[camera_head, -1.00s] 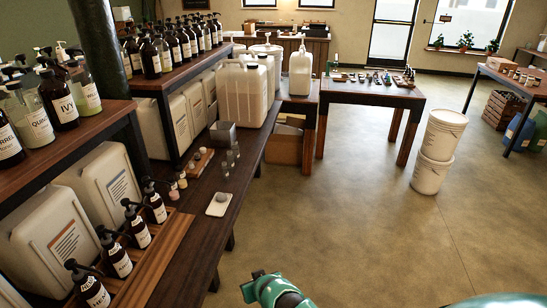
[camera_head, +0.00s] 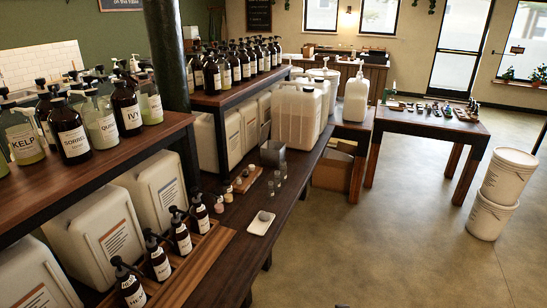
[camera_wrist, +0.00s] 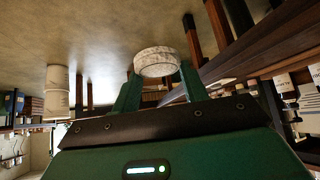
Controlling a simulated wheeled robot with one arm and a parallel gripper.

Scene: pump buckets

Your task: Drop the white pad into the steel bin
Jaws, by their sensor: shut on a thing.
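My gripper (camera_wrist: 158,77) shows in the wrist view with its green fingers shut on the white pad (camera_wrist: 157,59). The pad is a round, whitish disc held at the fingertips, clear of any surface. What looks like the steel bin (camera_head: 272,153), a small grey open-topped box, stands on the dark wooden bench in the head view, below the large white jugs. Its inside is mostly hidden. Neither my gripper nor the held pad shows clearly in the head view.
A white dish (camera_head: 261,222) with a grey lump lies on the bench (camera_head: 249,248) nearer me. Small glass cups (camera_head: 280,174) stand beside the bin. Amber pump bottles (camera_head: 179,232) line a wooden tray. Two stacked white buckets (camera_head: 492,190) stand right. Open floor lies right of the bench.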

